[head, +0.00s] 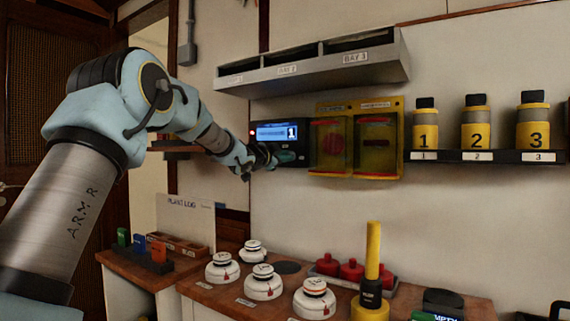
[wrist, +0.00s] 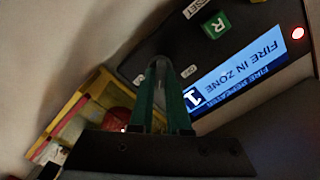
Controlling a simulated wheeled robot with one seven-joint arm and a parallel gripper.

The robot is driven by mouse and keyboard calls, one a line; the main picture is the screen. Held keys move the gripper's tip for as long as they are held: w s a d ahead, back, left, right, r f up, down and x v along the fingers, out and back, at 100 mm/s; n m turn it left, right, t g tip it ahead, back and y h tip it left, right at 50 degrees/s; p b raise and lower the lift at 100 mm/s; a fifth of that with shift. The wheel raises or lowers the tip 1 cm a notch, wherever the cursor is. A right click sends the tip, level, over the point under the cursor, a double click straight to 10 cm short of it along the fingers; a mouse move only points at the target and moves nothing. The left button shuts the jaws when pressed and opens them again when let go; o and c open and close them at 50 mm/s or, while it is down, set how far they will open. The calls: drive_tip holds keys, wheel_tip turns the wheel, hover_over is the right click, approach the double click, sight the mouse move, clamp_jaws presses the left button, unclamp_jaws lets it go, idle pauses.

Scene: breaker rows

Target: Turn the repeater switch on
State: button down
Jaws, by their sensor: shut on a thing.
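The fire repeater panel (head: 278,145) is a black box on the wall with a lit blue screen. In the wrist view its screen (wrist: 235,78) appears upside down and reads "FIRE IN ZONE 1". My gripper (head: 288,157) is at the lower right of the panel. In the wrist view my gripper (wrist: 160,72) has its green fingers close together against the panel face, between two small white labels. It is shut on the repeater switch, which is mostly hidden between the fingers; its position cannot be told. A red light (wrist: 297,33) glows on the panel.
Yellow call-point boxes (head: 356,140) are close right of the panel. A grey shelf unit (head: 315,65) juts out above. A bench (head: 200,291) with white detectors (head: 264,284) stands below.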

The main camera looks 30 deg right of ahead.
drive_tip(key=shift+f+m+b, duration=0.15)
drive_tip(key=shift+m+b, duration=2.2)
drive_tip(key=shift+m, duration=1.85)
drive_tip(key=c, duration=0.9)
unclamp_jaws()
drive_tip(key=b+v, duration=0.3)
drive_tip(key=v, duration=0.7)
drive_tip(key=shift+s+a, duration=0.25)
drive_tip(key=shift+a, duration=0.1)
